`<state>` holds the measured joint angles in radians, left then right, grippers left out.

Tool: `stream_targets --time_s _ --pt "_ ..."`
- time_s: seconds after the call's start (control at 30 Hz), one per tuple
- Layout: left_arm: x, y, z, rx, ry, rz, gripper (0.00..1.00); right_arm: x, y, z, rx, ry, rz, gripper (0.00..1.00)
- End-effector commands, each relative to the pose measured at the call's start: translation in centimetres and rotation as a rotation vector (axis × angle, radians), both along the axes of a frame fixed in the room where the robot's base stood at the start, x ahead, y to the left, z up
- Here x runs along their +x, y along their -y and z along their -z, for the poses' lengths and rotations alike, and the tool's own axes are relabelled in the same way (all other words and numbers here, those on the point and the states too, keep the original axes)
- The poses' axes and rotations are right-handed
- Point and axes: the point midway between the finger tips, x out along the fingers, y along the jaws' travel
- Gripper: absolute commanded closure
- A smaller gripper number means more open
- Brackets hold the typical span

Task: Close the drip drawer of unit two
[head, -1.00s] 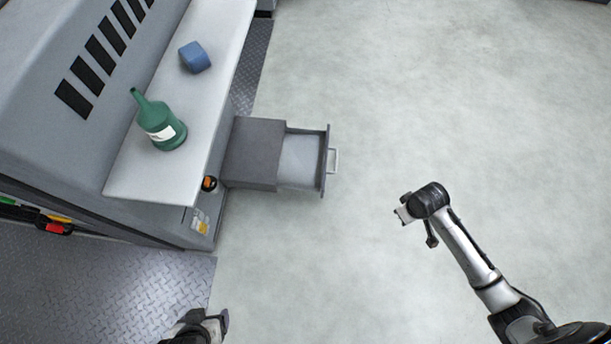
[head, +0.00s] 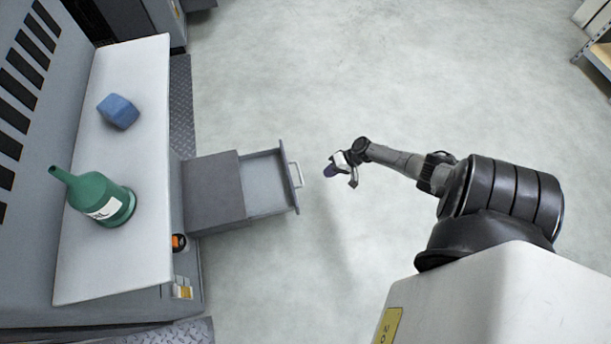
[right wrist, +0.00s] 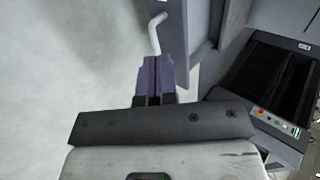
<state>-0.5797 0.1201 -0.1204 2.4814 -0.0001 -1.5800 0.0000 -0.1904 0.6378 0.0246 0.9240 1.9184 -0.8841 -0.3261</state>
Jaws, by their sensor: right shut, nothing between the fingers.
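The drip drawer (head: 268,184) is a grey open-topped tray pulled out of its dark grey housing (head: 213,192) at the side of the machine. Its front carries a pale bar handle (head: 296,175). My right gripper (head: 329,171) is a short way to the right of the handle, apart from it in the head view. In the right wrist view its purple fingers (right wrist: 154,82) are together and empty, with the handle (right wrist: 156,34) just beyond their tips and the drawer front (right wrist: 172,40) beside it. My left gripper is out of view.
A green bottle (head: 103,200) and a blue block (head: 118,111) stand on the light shelf (head: 135,150) above the drawer's left. An orange knob (head: 179,242) is below the shelf edge. The floor (head: 290,90) around the drawer is clear. A shelf rack (head: 596,50) is at far right.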

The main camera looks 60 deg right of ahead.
Motion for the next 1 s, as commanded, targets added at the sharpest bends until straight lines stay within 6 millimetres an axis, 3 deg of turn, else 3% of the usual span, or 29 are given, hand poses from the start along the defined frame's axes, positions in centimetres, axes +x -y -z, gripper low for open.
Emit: stream_targets --time_s 0.57,1.0 --pt "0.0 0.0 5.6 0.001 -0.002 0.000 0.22 5.5 -4.6 7.0 -0.002 0.004 -0.009 1.00" --pt "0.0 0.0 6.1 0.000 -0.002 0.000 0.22 8.3 -7.1 6.6 -0.002 0.002 -0.010 1.00"
